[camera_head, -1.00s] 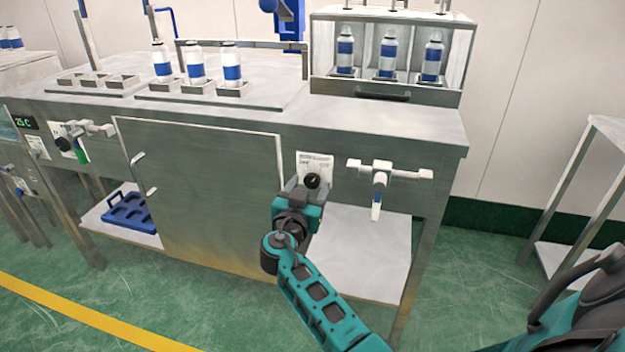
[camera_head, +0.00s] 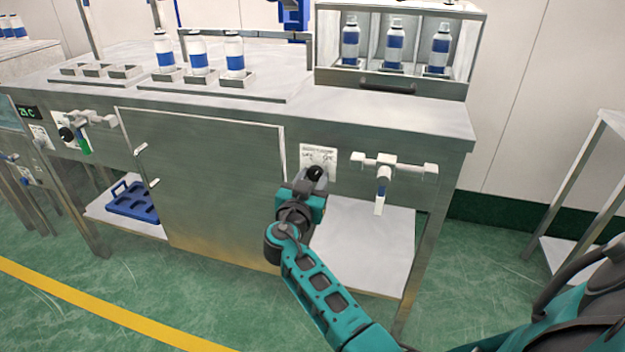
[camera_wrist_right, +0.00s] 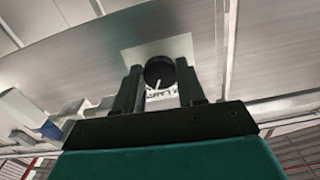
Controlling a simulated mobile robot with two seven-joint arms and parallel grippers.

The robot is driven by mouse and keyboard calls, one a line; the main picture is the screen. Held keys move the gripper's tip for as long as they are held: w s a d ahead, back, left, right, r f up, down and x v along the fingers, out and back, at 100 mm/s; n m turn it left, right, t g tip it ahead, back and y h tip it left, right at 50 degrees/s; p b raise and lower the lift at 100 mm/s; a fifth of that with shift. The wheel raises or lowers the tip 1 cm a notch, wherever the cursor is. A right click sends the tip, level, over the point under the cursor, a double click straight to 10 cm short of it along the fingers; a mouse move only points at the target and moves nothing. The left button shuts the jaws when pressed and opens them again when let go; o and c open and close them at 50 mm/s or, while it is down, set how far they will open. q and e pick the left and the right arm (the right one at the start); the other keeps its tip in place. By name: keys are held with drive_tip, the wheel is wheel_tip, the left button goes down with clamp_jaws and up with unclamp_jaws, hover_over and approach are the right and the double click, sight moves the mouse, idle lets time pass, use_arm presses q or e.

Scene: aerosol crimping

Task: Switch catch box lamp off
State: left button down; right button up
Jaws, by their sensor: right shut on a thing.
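A round black knob (camera_head: 315,173) sits on a white label plate (camera_head: 319,157) on the bench front, right of the metal door. My right gripper (camera_head: 311,182) is at this knob from below, its two fingers shut on the knob's sides. In the right wrist view the knob (camera_wrist_right: 159,71) shows between the finger ends, with a pale pointer line and partly hidden black lettering below it. The knob's exact setting is hard to read. No lamp can be made out clearly. My left gripper is not in view.
A white handle fitting (camera_head: 384,166) hangs on the bench front just right of the knob. A glazed box (camera_head: 391,86) with bottles stands above. The metal door (camera_head: 207,190) is left of the gripper. A lower shelf (camera_head: 362,245) is below. Green floor in front is open.

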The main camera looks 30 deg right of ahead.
drive_tip(key=c, duration=0.3)
